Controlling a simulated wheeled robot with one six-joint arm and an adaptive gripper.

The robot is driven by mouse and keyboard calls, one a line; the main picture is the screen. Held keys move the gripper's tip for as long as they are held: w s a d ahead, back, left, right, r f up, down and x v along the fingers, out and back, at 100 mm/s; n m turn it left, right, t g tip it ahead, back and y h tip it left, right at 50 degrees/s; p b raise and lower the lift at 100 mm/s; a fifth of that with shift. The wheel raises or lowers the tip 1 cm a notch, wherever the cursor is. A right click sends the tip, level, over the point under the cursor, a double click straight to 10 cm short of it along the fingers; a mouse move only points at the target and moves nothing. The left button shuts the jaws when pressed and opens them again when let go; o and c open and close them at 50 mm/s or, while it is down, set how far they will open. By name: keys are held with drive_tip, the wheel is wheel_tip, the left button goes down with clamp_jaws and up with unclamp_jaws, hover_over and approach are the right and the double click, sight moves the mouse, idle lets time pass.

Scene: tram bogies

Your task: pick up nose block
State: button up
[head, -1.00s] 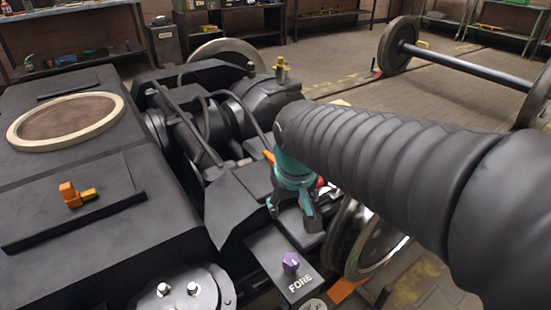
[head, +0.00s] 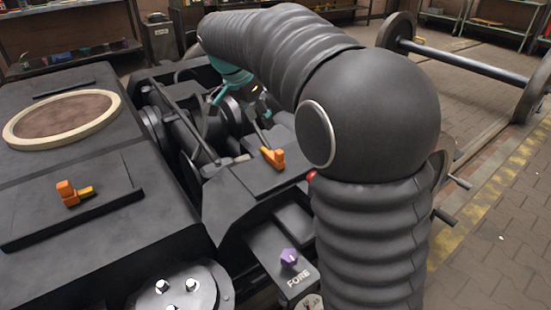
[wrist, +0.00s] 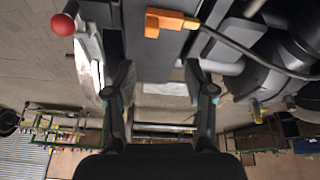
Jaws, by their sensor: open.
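No part is labelled nose block, and I cannot tell which one it is. An orange block with a short arm (head: 273,157) lies on a dark plate in the middle of the bogie; an orange piece shows at the top of the wrist view (wrist: 170,22). A similar orange block (head: 68,193) lies on the left deck. A purple knob-like piece (head: 289,258) sits beside the FORE label. My gripper (head: 240,92), teal and dark, is over the middle machinery, partly behind my arm. In the wrist view its fingers (wrist: 160,85) are apart with nothing between them.
A red ball (wrist: 63,25) and a yellow fitting (wrist: 257,110) show in the wrist view. Dark rods and hoses (head: 183,125) stand up around the machinery. A wheelset (head: 465,64) stands on the floor at the back right.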

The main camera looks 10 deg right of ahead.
sight(278, 151)
drive_tip(key=d+f, duration=0.2)
drive_tip(key=f, duration=0.2)
drive_tip(key=w+d+f+m, duration=0.1)
drive_tip(key=f, duration=0.3)
drive_tip(key=d+f+m, duration=0.1)
drive_tip(key=d+f, duration=0.1)
drive_tip(key=f, duration=0.2)
drive_tip(key=shift+w+d+f, duration=0.2)
drive_tip(key=shift+d+f, duration=0.1)
drive_tip(key=shift+f, duration=0.1)
clamp_jaws()
